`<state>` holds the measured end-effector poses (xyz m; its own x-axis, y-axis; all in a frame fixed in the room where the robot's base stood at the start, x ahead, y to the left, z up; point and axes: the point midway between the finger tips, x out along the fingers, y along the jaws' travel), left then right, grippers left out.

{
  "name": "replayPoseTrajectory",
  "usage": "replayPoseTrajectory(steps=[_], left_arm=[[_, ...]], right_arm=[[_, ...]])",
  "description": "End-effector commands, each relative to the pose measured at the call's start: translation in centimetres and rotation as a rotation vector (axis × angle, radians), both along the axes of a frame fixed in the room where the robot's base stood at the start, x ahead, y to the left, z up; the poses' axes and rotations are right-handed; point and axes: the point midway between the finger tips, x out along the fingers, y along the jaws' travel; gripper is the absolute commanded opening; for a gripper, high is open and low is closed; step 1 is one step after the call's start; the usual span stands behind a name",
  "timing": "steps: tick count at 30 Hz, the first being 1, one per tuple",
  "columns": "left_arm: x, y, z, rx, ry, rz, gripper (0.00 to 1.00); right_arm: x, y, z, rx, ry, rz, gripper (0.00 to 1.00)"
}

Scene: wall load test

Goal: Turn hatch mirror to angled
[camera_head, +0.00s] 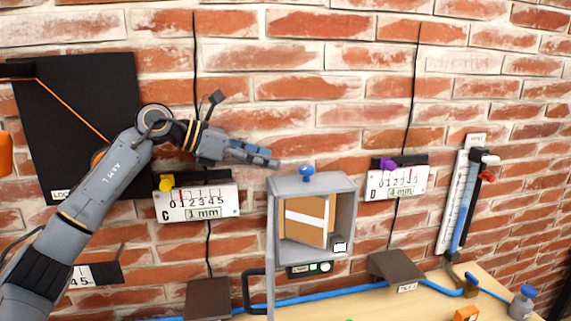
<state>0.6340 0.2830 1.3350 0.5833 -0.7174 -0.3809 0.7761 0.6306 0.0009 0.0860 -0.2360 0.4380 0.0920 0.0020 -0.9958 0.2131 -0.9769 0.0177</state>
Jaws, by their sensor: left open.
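A grey hatch box (349,215) hangs on the brick wall at the centre. Its door (270,260) stands open on the left, nearly edge-on, with a black handle (253,291). A blue knob (307,173) sits on top of the box. Inside is a tilted brown panel with a white stripe (306,217); I cannot tell whether this is the mirror. A small black-and-white piece (339,244) is at the box's lower right. My left gripper (267,158) is open and empty, up and left of the blue knob, apart from it. My right gripper is out of view.
Gauge C (197,203) with a yellow knob is left of the hatch; gauge D (398,183) with a purple knob is right. Brown sloped covers (397,267) and a blue pipe (350,291) lie below. A vertical scale (460,200) stands far right. The wall above the hatch is clear.

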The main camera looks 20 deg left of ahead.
Motion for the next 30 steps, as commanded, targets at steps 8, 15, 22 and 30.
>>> replayPoseTrajectory(steps=[8, 15, 22, 30], left_arm=[[-2.0, 2.5, 1.3, 0.001, 0.001, 0.0, 0.54], [-2.2, 2.7, 1.4, 0.0, 0.0, -0.001, 0.54], [-2.2, 2.6, 1.4, 0.0, 0.0, -0.001, 0.54], [-2.2, 2.7, 1.4, 0.0, 0.0, -0.001, 0.54]], right_arm=[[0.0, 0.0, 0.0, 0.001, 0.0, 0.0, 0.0], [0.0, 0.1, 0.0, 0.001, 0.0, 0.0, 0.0], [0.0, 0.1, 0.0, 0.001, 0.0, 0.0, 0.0], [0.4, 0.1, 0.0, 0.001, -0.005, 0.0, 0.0]])
